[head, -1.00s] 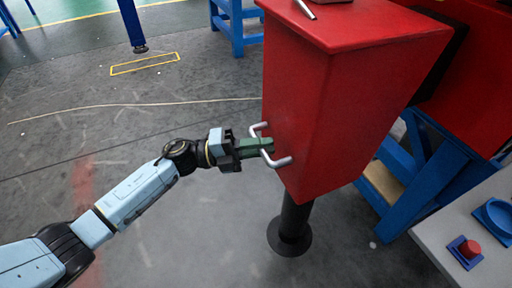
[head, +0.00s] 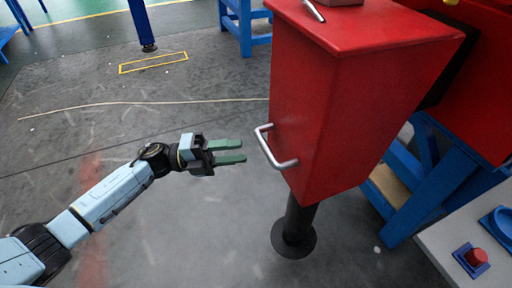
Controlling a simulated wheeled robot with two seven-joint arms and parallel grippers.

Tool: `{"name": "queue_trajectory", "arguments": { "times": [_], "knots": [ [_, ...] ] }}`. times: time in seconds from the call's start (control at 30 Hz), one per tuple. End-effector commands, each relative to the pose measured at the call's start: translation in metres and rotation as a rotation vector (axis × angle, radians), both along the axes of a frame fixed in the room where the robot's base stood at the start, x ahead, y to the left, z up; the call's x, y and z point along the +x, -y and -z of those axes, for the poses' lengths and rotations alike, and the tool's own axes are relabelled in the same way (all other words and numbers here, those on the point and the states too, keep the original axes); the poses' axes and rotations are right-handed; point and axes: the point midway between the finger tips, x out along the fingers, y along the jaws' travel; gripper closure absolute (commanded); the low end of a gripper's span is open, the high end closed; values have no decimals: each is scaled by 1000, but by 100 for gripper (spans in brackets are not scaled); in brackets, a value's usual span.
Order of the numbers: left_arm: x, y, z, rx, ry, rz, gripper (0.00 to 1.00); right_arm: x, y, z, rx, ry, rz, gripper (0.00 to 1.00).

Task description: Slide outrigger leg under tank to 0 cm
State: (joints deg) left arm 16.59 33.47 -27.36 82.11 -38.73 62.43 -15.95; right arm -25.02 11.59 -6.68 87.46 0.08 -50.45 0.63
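The red tank-like box (head: 335,110) stands at the right of centre, with a silver U-shaped handle (head: 266,148) on its left face. A black outrigger leg with a round foot (head: 293,236) comes down beneath the box to the floor. My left gripper (head: 243,151) is open and empty, its two green fingers apart. Its fingertips point at the handle from the left and do not touch it. My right gripper is not in view.
A blue stand (head: 412,190) supports the red structure at the right. A grey table (head: 445,235) with a red button (head: 476,257) is at the lower right. A grey item lies on the box top. The floor at left is open.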

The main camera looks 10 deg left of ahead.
Motion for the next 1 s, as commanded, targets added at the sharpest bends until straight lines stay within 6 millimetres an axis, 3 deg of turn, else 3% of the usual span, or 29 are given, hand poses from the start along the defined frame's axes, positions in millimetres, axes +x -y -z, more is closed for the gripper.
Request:
{"name": "queue_trajectory", "arguments": {
  "times": [0.1,0.3,1.0],
  "knots": [
    [-4,-23,5,2,-2,-3,62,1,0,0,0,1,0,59],
    [-9,-45,8,0,0,-1,62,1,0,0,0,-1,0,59],
    [-10,-48,1,-1,0,0,62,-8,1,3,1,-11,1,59]
  ]
}}
